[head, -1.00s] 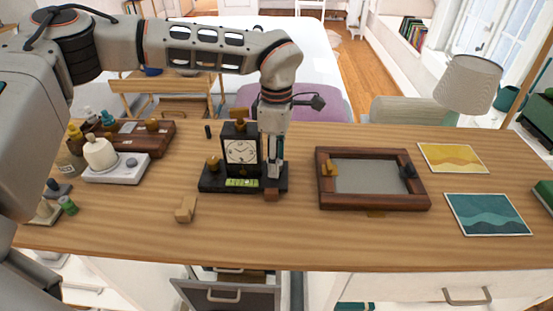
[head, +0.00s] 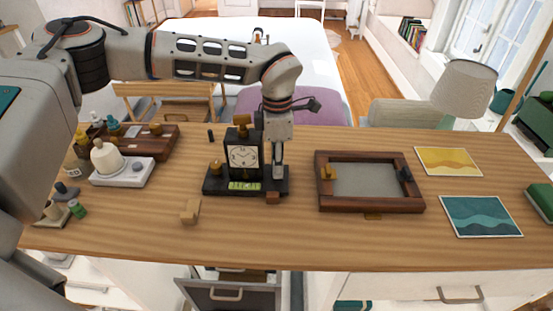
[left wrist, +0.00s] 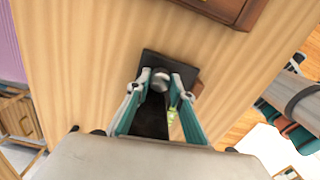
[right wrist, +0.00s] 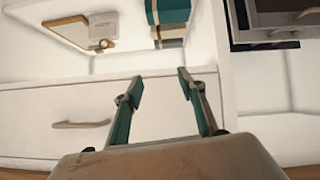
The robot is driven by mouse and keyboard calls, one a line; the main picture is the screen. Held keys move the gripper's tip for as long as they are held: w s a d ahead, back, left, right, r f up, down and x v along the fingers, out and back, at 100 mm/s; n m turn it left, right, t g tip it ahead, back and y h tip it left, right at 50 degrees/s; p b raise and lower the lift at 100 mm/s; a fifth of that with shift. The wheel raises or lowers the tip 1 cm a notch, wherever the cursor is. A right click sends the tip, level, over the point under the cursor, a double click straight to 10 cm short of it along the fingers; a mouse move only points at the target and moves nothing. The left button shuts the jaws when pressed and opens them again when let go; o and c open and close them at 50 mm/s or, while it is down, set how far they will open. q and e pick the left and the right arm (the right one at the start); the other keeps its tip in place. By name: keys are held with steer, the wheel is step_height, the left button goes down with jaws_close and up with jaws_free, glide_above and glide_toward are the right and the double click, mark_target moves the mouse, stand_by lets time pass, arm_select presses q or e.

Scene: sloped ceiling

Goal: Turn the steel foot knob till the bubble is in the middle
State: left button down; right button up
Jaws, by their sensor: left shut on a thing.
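A black clock (head: 243,160) with a white dial stands upright on a black base (head: 212,186) on the desk. A green bubble level (head: 243,186) lies in the base below the dial; its bubble is too small to place. A brass-coloured knob (head: 216,168) stands at the base's left end. My left gripper (head: 277,176) points down at the base's right end. In the left wrist view its fingers are closed around the round steel foot knob (left wrist: 160,80); the level shows partly there (left wrist: 173,115). My right gripper (right wrist: 152,85) is open and empty, facing white drawer fronts.
A wooden frame tray (head: 368,208) lies right of the clock, with two picture cards (head: 448,161) beyond it. A small wooden block (head: 190,212) lies in front. A white device (head: 122,172) and bottles stand left. An open drawer (head: 230,293) juts out below the desk.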

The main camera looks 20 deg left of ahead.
stand_by(0.3)
arm_select(q)
steer(key=c, duration=1.8)
jaws_free()
steer(key=shift+o, duration=0.2)
step_height(320, 180, up, 12)
